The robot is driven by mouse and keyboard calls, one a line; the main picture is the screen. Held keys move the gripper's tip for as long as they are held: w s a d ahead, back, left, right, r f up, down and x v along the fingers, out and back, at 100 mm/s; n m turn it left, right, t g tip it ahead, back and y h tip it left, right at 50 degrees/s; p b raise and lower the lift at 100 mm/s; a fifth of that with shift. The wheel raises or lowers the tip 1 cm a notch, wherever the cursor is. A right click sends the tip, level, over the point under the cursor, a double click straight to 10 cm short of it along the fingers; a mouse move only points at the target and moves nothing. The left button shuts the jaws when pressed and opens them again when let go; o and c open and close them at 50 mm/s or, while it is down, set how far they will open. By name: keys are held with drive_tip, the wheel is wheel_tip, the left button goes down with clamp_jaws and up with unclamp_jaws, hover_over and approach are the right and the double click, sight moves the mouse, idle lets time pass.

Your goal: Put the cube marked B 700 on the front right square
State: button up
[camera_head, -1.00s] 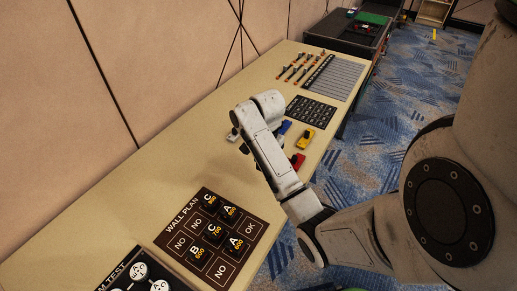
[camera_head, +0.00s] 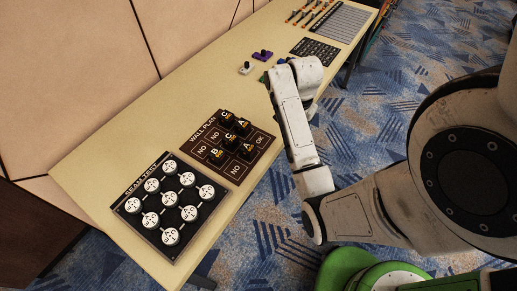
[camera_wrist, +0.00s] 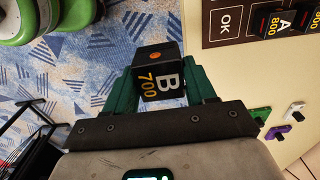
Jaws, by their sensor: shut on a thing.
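The black cube marked B 700 (camera_wrist: 162,84) is held between the green fingers of my gripper (camera_wrist: 160,90) in the wrist view, its lettering towards the camera. Blue carpet shows behind it, left of the table edge. The WALL PLAN board (camera_head: 232,170) lies on the table in the head view, with several black lettered cubes on it. Its bare squares read NO, and one at the right reads OK (camera_head: 260,139). The OK square also shows in the wrist view (camera_wrist: 226,20), next to a cube marked A 800 (camera_wrist: 265,23). In the head view my arm hides the gripper and held cube.
A white switch-like part (camera_head: 245,68) and a purple one (camera_head: 262,55) lie beyond the WALL PLAN board. Bare tabletop (camera_head: 110,160) lies along the wall side.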

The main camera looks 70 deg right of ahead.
drive_tip(key=w+d+f+b, duration=0.1)
drive_tip(key=w+f, duration=0.2)
drive_tip(key=w, duration=0.1)
drive_tip(key=w+d+f+b, duration=0.1)
drive_tip(key=w+f, duration=0.2)
drive_tip(key=w, duration=0.1)
drive_tip(key=w+d+f+b, duration=0.1)
drive_tip(key=w+d+f, duration=0.1)
drive_tip(key=w+f, duration=0.2)
drive_tip(key=shift+w, duration=0.5)
drive_tip(key=shift+f, duration=1.5)
drive_tip(key=shift+f+b, duration=0.2)
drive_tip(key=shift+b, duration=0.1)
drive_tip(key=o, duration=1.1)
drive_tip(key=shift+c, duration=0.2)
drive_tip(key=shift+r, duration=0.1)
